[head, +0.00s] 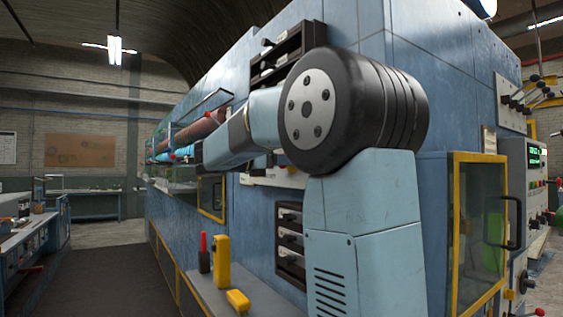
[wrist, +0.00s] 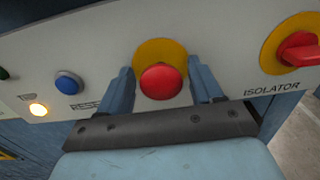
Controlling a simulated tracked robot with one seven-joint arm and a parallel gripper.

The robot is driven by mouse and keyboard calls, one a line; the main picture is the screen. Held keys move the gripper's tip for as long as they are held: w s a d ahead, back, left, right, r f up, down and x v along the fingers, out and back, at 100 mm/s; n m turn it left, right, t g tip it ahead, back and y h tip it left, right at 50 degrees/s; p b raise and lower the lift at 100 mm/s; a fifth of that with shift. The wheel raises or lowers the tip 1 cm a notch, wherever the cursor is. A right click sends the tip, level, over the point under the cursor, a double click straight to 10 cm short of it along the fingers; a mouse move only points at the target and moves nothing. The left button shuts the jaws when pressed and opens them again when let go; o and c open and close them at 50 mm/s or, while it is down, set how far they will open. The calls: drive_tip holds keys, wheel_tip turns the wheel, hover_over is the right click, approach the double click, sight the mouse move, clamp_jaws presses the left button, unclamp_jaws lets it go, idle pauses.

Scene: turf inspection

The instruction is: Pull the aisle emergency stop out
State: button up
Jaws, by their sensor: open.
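The emergency stop is a red mushroom button (wrist: 161,82) on a round yellow backing (wrist: 160,54), set in a pale panel (wrist: 222,45) in the wrist view. My gripper (wrist: 165,88) is open, with one blue finger to the left of the red button and one to the right. I cannot tell whether either finger touches the button. In the head view my own arm covers most of the panel, and the button and fingertips are hidden there.
A red isolator switch (wrist: 299,48) on a yellow disc is at the right of the panel. A blue button (wrist: 69,83) and a lit lamp (wrist: 38,108) are at the left. The aisle floor (head: 95,275) is clear.

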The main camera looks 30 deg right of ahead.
drive_tip(key=shift+d, duration=0.2)
clamp_jaws()
idle(0.6)
